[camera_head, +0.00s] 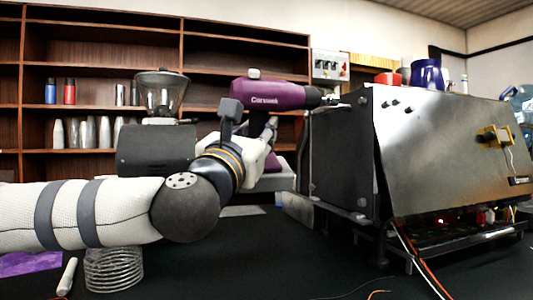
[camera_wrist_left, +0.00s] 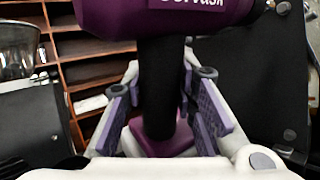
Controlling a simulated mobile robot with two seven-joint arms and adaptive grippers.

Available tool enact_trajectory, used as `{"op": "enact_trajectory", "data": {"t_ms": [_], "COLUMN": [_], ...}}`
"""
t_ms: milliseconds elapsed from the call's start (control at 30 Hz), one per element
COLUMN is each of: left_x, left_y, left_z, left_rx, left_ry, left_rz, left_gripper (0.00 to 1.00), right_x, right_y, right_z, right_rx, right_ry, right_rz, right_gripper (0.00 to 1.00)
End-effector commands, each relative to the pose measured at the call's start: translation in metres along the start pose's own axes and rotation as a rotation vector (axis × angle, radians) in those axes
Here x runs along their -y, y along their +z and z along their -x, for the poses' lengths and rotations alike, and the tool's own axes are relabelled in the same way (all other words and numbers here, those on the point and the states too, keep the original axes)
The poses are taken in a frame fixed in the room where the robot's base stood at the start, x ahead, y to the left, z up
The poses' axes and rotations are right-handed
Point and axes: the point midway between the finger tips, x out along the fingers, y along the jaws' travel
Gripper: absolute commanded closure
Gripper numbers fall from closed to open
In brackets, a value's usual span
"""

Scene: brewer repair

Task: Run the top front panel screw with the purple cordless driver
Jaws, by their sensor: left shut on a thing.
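The purple cordless driver (camera_head: 275,95) is held level, with its nose pointing right toward the brewer (camera_head: 430,150). My left gripper (camera_head: 268,132) is shut on its dark handle (camera_wrist_left: 160,85), with a finger pad on each side in the left wrist view. The driver's bit end (camera_head: 332,99) is at the upper edge of the brewer's dark side panel (camera_head: 340,155). I cannot tell whether it touches a screw. A small screw head (camera_head: 362,101) shows near that panel's top front corner, and another (camera_head: 361,202) lower down. My right gripper is not in view.
A coffee grinder (camera_head: 160,135) stands left, behind my arm. A wire coil (camera_head: 113,268) and white stick (camera_head: 67,277) lie at front left. Loose wires (camera_head: 425,270) hang below the brewer. Cups (camera_head: 428,74) stand on its top. The dark table's front middle (camera_head: 250,265) is mostly clear.

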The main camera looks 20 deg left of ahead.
Motion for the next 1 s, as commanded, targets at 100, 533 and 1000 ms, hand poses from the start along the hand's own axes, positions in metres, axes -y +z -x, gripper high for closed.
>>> {"op": "enact_trajectory", "data": {"t_ms": [100, 533, 1000], "left_x": [0.0, 0.028, 0.03], "left_y": [0.005, 0.003, 0.003], "left_z": [-0.002, -0.02, -0.023], "left_rx": [0.016, 0.015, 0.014], "left_ry": [0.004, 0.004, 0.005], "left_rz": [-0.005, -0.003, -0.003], "left_gripper": [1.0, 1.0, 1.0], "right_x": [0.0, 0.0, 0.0], "right_y": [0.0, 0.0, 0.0], "right_z": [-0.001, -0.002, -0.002], "right_rx": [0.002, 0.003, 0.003], "right_ry": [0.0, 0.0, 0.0], "right_rz": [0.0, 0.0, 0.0], "right_gripper": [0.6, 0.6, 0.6]}}
